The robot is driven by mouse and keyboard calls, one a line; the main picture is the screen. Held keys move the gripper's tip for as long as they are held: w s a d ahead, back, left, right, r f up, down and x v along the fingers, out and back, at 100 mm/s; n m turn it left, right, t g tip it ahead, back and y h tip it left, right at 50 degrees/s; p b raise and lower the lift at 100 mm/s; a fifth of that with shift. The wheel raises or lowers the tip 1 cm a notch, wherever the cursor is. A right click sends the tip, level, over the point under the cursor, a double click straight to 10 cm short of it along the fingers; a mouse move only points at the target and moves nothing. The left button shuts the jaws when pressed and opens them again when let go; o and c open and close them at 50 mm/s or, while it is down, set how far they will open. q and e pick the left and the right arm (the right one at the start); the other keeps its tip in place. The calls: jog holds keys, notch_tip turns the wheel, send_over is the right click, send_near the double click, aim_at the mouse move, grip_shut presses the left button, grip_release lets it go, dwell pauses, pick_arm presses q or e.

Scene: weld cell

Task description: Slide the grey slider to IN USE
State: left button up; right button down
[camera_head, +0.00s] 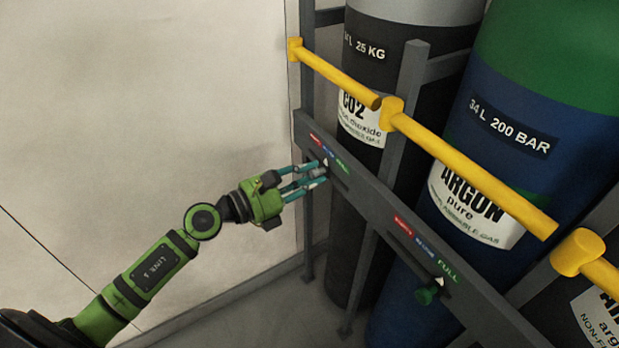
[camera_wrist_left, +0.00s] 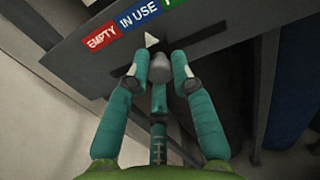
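The grey slider (camera_wrist_left: 160,68) is a rounded grey knob in the left wrist view, on a slot in a dark rail. A white triangle (camera_wrist_left: 151,39) just above it sits under the blue IN USE label (camera_wrist_left: 140,15), with the red EMPTY label (camera_wrist_left: 102,38) to its left. My left gripper (camera_wrist_left: 160,66) has its teal fingers closed in around the knob from both sides and below, seemingly touching it. In the head view the left gripper (camera_head: 319,173) is at the rail's far end, largely covering the slider. My right gripper is not in view.
The grey rail (camera_head: 375,200) runs diagonally before the CO2 cylinder (camera_head: 375,85) and the argon cylinder (camera_head: 520,120). A green slider (camera_head: 427,295) sits nearer under FULL. Yellow bars (camera_head: 470,175) stick out above the rail. Left is a bare wall (camera_head: 130,80).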

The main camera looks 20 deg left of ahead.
pick_arm(q)
jog(key=o, duration=0.3)
jog(key=shift+r, duration=0.35)
jog(key=shift+f, duration=0.2)
jog(key=v, duration=1.2)
